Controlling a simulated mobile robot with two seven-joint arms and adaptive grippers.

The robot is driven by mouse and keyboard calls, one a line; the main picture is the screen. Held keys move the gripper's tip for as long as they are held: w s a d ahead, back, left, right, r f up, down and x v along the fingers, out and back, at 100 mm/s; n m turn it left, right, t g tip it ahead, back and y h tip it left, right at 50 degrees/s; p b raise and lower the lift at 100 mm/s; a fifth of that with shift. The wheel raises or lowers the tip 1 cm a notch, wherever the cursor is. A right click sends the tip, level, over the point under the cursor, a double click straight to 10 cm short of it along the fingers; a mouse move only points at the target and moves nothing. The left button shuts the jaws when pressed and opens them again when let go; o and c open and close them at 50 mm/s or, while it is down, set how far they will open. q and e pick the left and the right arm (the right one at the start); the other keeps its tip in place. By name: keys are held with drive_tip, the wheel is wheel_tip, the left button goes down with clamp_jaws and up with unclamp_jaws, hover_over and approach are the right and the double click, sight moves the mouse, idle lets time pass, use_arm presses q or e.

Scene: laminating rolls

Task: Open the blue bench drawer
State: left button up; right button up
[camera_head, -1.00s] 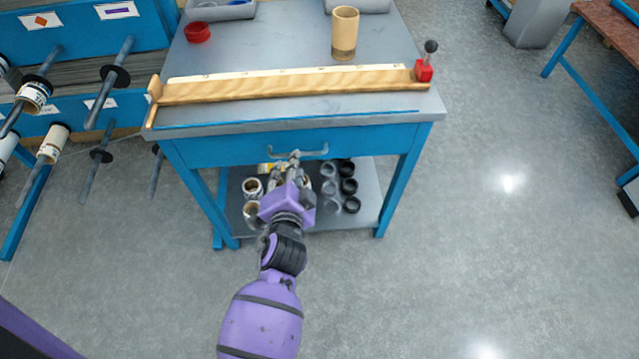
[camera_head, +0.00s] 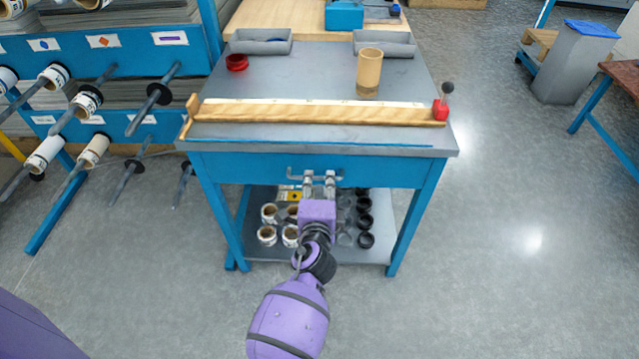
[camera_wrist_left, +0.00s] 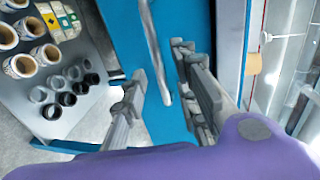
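The blue bench drawer (camera_head: 250,166) sits flush under the grey bench top and looks shut. Its grey bar handle (camera_head: 293,173) runs across the front; in the left wrist view the handle (camera_wrist_left: 151,42) runs down the blue drawer front (camera_wrist_left: 117,30). My left gripper (camera_head: 320,180) is at the handle in the head view. In the left wrist view the left gripper (camera_wrist_left: 163,90) is open, with one finger on each side of the handle's end. I cannot tell whether either finger touches it. My right gripper is in neither view.
The bench top (camera_head: 310,80) carries a wooden strip (camera_head: 320,114), a cardboard tube (camera_head: 369,72) and a red ring (camera_head: 237,62). Rolls stand on the lower shelf (camera_head: 262,250). A rack with rods (camera_head: 110,50) is at left. The floor (camera_head: 490,270) at right is clear.

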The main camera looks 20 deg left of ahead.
use_arm(q)
drive_tip(key=shift+w+a+f, duration=0.1)
drive_tip(key=shift+w+a, duration=0.05)
drive_tip(key=shift+w, duration=0.35)
drive_tip(key=shift+c, duration=0.4)
clamp_jaws()
